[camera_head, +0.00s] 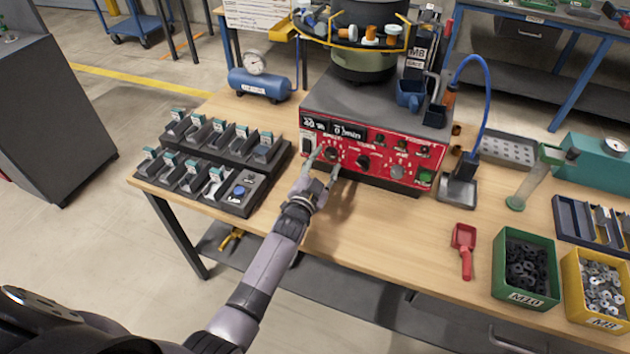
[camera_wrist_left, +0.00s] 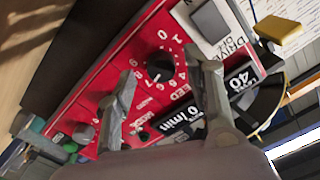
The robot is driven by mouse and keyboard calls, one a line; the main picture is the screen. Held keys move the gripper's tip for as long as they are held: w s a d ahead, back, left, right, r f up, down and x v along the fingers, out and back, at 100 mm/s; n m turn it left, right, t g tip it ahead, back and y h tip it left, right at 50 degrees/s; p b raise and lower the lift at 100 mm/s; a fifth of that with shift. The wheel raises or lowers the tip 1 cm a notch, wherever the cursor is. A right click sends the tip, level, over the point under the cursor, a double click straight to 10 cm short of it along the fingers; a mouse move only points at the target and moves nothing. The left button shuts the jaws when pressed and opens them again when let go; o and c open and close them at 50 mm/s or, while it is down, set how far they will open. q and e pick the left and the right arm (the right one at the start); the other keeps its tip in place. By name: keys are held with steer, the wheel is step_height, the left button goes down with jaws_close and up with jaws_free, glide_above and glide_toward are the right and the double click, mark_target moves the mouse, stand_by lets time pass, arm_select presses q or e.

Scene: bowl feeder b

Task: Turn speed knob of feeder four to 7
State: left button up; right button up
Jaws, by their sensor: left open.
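The red control panel (camera_head: 372,150) of the feeder's control box faces me on the bench. Its black speed knob (camera_head: 331,153) sits at the panel's left, inside a ring of white numbers. In the left wrist view the knob (camera_wrist_left: 160,67) has a white mark on its lower side, pointing near the 6 and 7; the exact value is hard to tell. My left gripper (camera_head: 326,160) is open at the panel. In the left wrist view its fingertips (camera_wrist_left: 161,63) are on either side of the knob, apart from it as far as I can see. My right gripper is not in view.
A black rack (camera_head: 215,175) with several small holders lies left. Right are a red scoop (camera_head: 464,245), a green bin (camera_head: 525,270) and a yellow bin (camera_head: 597,290). The bench front is clear.

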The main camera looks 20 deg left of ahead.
arm_select(q)
steer(key=s, duration=1)
steer(key=shift+s+a, duration=0.15)
steer(key=shift+s, duration=0.05)
